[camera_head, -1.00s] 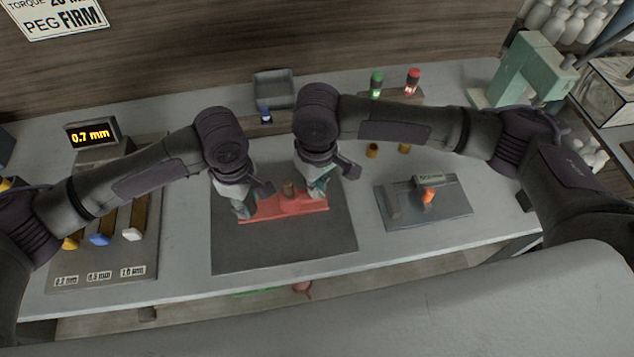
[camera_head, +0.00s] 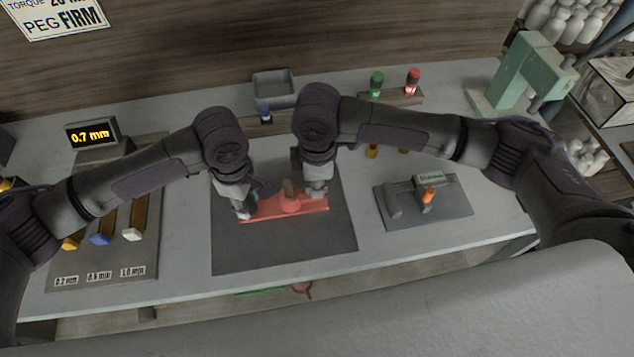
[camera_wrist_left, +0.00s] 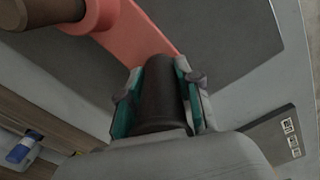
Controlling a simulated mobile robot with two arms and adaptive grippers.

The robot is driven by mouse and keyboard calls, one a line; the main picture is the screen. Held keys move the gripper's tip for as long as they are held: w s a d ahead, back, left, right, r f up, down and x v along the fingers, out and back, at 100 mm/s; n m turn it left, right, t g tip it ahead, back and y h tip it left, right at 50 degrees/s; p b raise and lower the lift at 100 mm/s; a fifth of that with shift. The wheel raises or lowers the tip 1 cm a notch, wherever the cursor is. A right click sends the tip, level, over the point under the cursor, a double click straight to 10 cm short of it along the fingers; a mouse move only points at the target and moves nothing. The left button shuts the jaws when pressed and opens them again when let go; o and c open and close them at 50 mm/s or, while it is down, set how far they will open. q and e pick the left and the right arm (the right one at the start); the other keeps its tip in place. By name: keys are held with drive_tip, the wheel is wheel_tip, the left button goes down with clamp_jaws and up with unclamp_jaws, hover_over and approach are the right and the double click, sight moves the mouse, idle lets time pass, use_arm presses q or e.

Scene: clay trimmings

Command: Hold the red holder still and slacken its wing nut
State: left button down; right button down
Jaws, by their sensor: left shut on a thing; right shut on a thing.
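The red holder (camera_head: 280,210) lies on the dark mat, with a brown upright cylinder (camera_head: 289,188) at its middle. In the left wrist view the holder (camera_wrist_left: 145,32) runs up to a dark round grip (camera_wrist_left: 160,92). My left gripper (camera_head: 244,210) is shut on this grip at the holder's left end, its teal pads (camera_wrist_left: 158,98) on either side. My right gripper (camera_head: 316,192) is shut at the holder's right end, around the place of the wing nut. The wing nut itself is hidden by the fingers.
A grey plate with an orange peg (camera_head: 428,194) stands right of the dark mat (camera_head: 290,250). A board with labelled slots (camera_head: 100,275) and a 0.7 mm display (camera_head: 92,133) are at left. Green and red capped bottles and a grey tray (camera_head: 273,86) stand behind.

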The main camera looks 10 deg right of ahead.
drive_tip(key=n, duration=0.4)
drive_tip(key=shift+n, duration=2.2)
drive_tip(key=c, duration=1.3)
unclamp_jaws()
drive_tip(key=shift+o, duration=0.2)
wheel_tip(320, 180, up, 12)
